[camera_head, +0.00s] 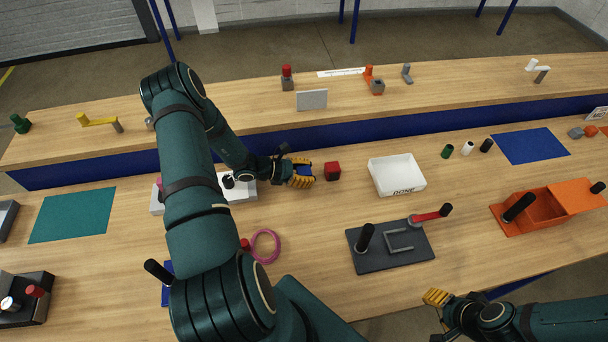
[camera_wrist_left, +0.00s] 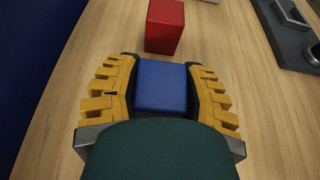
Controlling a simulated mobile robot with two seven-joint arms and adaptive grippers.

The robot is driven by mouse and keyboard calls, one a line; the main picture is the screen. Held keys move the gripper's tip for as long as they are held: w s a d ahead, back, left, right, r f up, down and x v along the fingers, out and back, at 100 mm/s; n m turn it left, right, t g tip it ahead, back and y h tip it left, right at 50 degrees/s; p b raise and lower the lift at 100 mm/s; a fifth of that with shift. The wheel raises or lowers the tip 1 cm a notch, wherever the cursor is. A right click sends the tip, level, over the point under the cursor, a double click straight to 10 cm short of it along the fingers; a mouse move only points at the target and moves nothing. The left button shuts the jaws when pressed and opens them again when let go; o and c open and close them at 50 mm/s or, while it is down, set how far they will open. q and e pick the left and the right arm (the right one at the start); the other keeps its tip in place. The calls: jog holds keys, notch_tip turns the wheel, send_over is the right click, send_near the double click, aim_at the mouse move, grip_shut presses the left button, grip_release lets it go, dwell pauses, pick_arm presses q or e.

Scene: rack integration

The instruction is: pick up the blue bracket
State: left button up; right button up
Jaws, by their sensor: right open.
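A blue block (camera_wrist_left: 162,88) lies between the yellow fingers of my left gripper (camera_wrist_left: 163,75) in the left wrist view. Both fingertips appear to touch its sides, so the gripper looks shut on it. Only its smooth face shows, so I cannot tell whether it is bracket-shaped. In the head view my left gripper (camera_head: 302,173) is low over the table, just left of a red cube (camera_head: 332,171), with the blue block (camera_head: 304,168) partly hidden by the fingers. My right gripper (camera_head: 438,303) is open and empty at the table's front edge.
The red cube also shows just beyond the blue block in the left wrist view (camera_wrist_left: 165,26). A white tray (camera_head: 397,160) stands to the right. A dark fixture plate (camera_head: 400,258) and an orange box (camera_head: 530,226) are further right. A pink ring (camera_head: 265,246) lies near my left arm.

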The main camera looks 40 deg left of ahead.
pick_arm(q)
jog(key=c, duration=0.4)
jog(key=shift+r, duration=0.1)
